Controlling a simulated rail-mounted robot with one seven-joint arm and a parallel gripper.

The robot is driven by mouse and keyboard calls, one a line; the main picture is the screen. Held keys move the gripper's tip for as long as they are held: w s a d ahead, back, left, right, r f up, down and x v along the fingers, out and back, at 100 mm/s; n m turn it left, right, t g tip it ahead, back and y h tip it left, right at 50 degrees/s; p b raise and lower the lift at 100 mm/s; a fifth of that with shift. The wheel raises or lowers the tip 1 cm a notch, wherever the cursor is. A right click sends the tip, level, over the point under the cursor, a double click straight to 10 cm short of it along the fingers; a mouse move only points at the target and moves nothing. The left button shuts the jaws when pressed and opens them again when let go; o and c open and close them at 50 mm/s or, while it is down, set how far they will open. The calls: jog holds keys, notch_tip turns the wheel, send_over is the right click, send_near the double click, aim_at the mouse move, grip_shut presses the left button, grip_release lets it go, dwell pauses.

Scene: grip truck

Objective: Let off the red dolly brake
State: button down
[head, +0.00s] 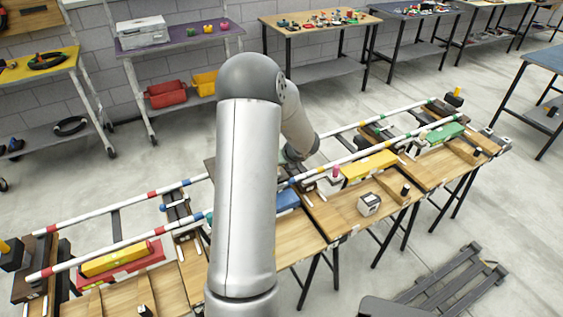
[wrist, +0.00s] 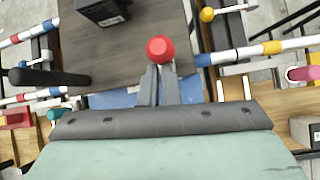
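A round red knob (wrist: 160,48) shows in the wrist view, over the dark grey-brown deck of the dolly (wrist: 110,55). It looks like the handle of the red brake; its lever or stem is hidden. My gripper (wrist: 161,72) has its two dark fingers close together with a narrow gap, pointing at the knob. The fingertips meet the knob's near edge in the picture; I cannot tell whether they touch or hold it. In the head view my arm hides the red knob and most of the dolly.
Red-, blue- and yellow-banded white rails (head: 130,200) run beside the dolly. Other knobs stand nearby: yellow (wrist: 207,14), teal (wrist: 55,113) and pink (wrist: 300,73). A black handle (wrist: 45,77) is left of the deck.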

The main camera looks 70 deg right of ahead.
jog(key=b+v, duration=0.2)
jog(key=v, duration=0.7)
jog(key=shift+a+r+b, duration=0.25)
jog(key=shift+a+b, duration=0.05)
jog(key=shift+b, duration=0.1)
jog(key=shift+w, duration=0.2)
